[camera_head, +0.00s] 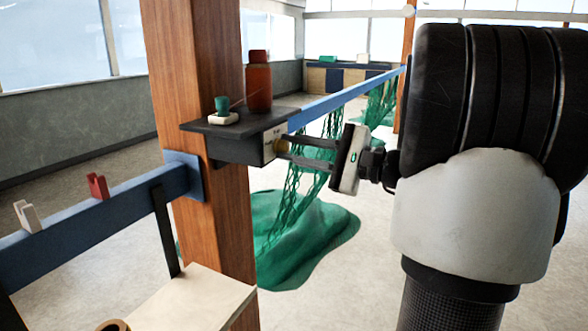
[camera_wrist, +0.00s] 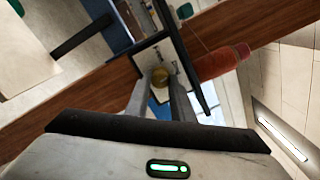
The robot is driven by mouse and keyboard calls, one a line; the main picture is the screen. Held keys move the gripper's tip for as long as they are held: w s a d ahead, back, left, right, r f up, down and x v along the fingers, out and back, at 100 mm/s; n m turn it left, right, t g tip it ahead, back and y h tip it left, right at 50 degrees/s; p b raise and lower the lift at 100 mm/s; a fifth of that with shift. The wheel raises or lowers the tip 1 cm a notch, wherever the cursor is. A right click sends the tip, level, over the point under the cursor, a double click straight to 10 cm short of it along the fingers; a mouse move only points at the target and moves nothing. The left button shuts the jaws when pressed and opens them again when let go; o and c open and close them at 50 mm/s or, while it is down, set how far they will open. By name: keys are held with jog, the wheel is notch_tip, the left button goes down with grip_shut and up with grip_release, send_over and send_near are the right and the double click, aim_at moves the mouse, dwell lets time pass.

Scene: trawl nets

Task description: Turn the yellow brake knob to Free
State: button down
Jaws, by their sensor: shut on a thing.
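The yellow brake knob (camera_head: 282,146) sits on the pale front plate (camera_head: 268,150) of a dark box fixed to the wooden post. In the wrist view the round knob (camera_wrist: 160,77) shows between my two fingertips. My gripper (camera_head: 284,147) reaches in from the right and is shut on the knob, with a finger on each side. In the wrist view my gripper (camera_wrist: 159,84) hides part of the plate. The markings on the plate are too small to read, so I cannot tell the knob's setting.
A red-brown bottle (camera_head: 259,88) and a small white dish with a green item (camera_head: 223,110) stand on the box's dark shelf (camera_head: 205,127). A blue rail (camera_head: 110,208) with clips runs left of the post (camera_head: 195,60). Green netting (camera_head: 300,225) hangs and lies behind.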

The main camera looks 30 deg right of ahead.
jog(key=shift+n+b, duration=5.1)
jog(key=shift+b, duration=0.35)
jog(key=shift+r, duration=0.1)
jog(key=c, duration=1.5)
grip_release()
jog(key=shift+c, duration=0.2)
jog(key=shift+d, duration=0.1)
jog(key=p+v, duration=0.2)
jog(key=v, duration=1.5)
jog(key=shift+d, duration=0.3)
